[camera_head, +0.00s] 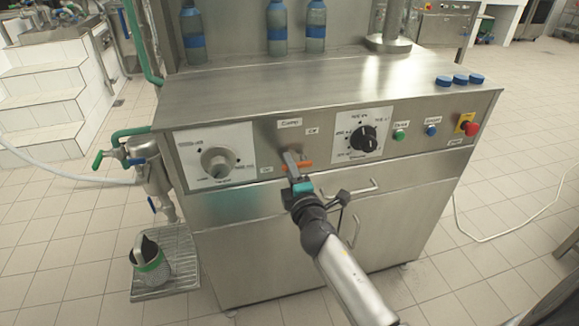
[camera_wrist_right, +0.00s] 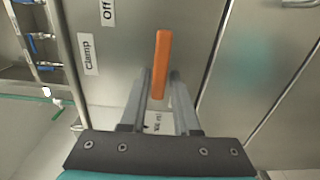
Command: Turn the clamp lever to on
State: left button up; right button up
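The clamp lever is an orange bar (camera_head: 304,165) on the front panel of the steel machine, below the "Clamp" label (camera_head: 289,122). In the head view it lies nearly level, with the "Off" label (camera_head: 312,131) above right and another small label (camera_head: 266,170) to its left. My right gripper (camera_head: 292,160) is at the lever. In the right wrist view the lever (camera_wrist_right: 161,65) stands between the two fingertips (camera_wrist_right: 160,80), with a narrow gap beside it; firm contact does not show. My left gripper is not in view.
A white-faced dial (camera_head: 217,162) is left of the lever and a black knob (camera_head: 364,138) is right of it. Buttons and a red stop button (camera_head: 472,130) are farther right. Blue-banded bottles (camera_head: 277,28) stand behind.

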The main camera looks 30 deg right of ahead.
jog(key=shift+o, duration=1.3)
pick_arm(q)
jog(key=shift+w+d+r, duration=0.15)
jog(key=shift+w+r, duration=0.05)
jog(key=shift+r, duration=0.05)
pick_arm(e)
jog(key=v, duration=1.5)
jog(key=shift+s+a, duration=0.1)
jog(key=shift+a, duration=0.05)
